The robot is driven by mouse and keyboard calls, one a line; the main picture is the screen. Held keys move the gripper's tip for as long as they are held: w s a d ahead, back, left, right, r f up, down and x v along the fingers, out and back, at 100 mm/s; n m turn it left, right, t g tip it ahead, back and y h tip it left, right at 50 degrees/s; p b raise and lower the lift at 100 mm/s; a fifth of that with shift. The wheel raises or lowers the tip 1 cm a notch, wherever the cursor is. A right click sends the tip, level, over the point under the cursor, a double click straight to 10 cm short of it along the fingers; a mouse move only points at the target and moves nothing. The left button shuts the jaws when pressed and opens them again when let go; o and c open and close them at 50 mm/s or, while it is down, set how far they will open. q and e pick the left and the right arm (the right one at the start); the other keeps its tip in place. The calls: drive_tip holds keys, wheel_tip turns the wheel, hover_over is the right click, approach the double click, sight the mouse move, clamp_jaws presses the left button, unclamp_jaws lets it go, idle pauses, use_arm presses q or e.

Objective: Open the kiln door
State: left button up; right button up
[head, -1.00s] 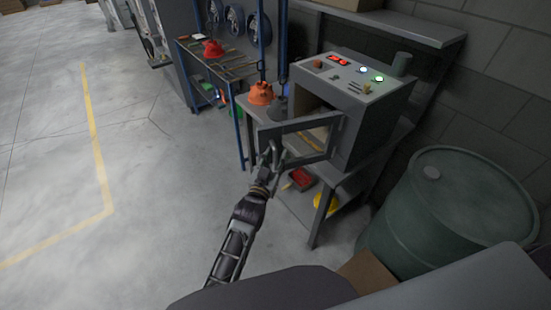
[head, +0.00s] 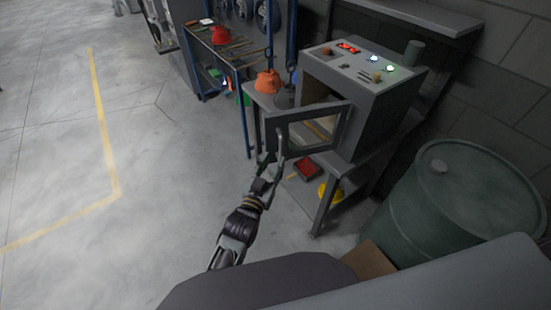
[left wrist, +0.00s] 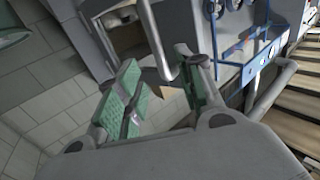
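The kiln (head: 387,107) is a grey box with a sloped panel of lit buttons on top, in the head view. Its door (head: 345,128), a grey frame, stands swung open, and part of the chamber shows behind it. My left gripper (head: 270,162) is at the door's free left edge. In the left wrist view my left gripper (left wrist: 160,92) has its green-padded fingers spread wide, with a grey bar of the door (left wrist: 158,45) reaching between them. The bar does not look clamped; whether it touches a finger I cannot tell. My right gripper is not in view.
A green drum (head: 455,205) stands right of the kiln. A workbench (head: 240,62) with tools and a red item is behind left. An orange item (head: 267,81) sits beside the kiln. A red tray (head: 307,169) and yellow item lie on the shelf below. The floor left is clear.

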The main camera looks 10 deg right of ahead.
use_arm(q)
drive_tip(key=shift+v, duration=1.7)
